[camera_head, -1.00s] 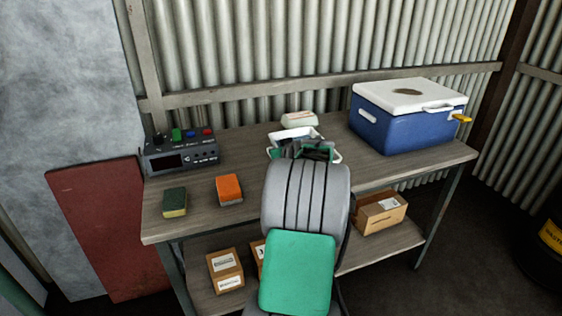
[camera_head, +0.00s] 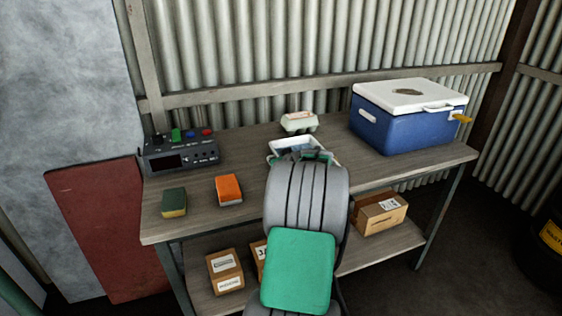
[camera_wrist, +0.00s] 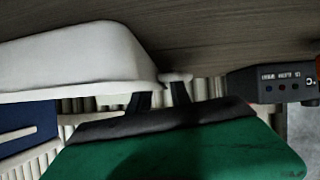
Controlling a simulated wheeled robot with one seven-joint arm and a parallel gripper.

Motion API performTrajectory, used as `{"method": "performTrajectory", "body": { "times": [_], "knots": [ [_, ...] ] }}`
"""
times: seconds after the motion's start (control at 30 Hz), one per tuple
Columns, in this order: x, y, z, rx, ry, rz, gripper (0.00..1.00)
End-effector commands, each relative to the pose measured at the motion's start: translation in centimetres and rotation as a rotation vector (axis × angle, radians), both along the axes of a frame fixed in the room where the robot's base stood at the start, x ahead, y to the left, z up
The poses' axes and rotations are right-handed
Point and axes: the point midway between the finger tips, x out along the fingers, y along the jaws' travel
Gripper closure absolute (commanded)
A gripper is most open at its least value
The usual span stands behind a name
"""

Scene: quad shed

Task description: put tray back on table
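The white tray (camera_head: 283,158) is at the middle of the table (camera_head: 355,170), beyond my gripper, with something dark or bluish showing inside it. In the wrist view the tray (camera_wrist: 75,55) fills the upper left, its pale side close to the wooden tabletop. I cannot tell whether it touches the wood. My gripper (camera_head: 312,157) is at the tray's near right edge, largely hidden behind my arm in the head view. In the wrist view the dark fingers (camera_wrist: 162,95) meet the tray's rim and appear shut on it, with a narrow gap between them lower down.
A pale carton (camera_head: 299,121) stands behind the tray. A blue cooler (camera_head: 405,128) with a white lid is at the right, a grey control box (camera_head: 180,155) at the left. Cardboard boxes sit on the lower shelf.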

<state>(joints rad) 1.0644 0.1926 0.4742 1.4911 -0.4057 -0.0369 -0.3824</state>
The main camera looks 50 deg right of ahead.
Motion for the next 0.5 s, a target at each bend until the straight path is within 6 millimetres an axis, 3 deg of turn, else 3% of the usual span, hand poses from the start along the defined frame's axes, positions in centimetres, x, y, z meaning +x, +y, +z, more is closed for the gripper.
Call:
{"method": "performTrajectory", "body": {
  "times": [0.17, 0.5],
  "knots": [
    [-0.8, 0.4, 1.0, -0.002, -0.001, -0.002, 0.76],
    [-7.0, 4.6, 5.0, -0.003, -0.001, -0.003, 0.76]
  ]
}}
